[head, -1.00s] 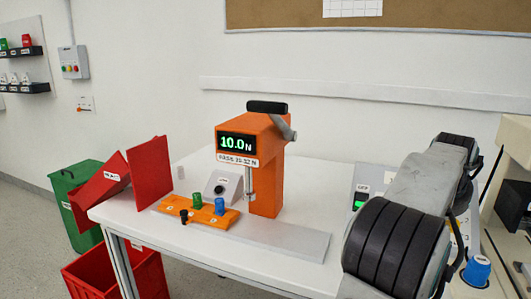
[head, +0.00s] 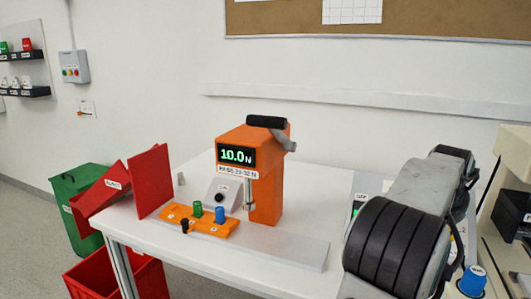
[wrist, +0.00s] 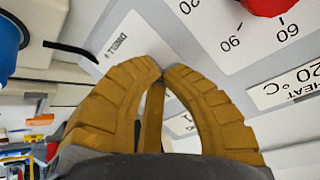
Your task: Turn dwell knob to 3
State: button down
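A red knob (wrist: 266,5) with marks 60 and 90 is cut off at the top right. In the head view my arm covers most of the panel, and my fingers do not show.
A white table (head: 290,250) carries an orange press (head: 267,190) reading 10.0 N and an orange block (head: 195,222) with coloured pegs. A blue object (head: 472,281) and a cream machine (head: 512,170) are right of my arm.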

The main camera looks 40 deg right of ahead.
jog(key=shift+d+r+p, duration=0.15)
jog(key=shift+r+p, duration=0.05)
jog(key=shift+p, duration=0.65)
jog(key=shift+s+d+r+p, duration=0.25)
jog(key=shift+d+r+p, duration=0.1)
jog(key=shift+p, duration=0.3)
dwell(0.4)
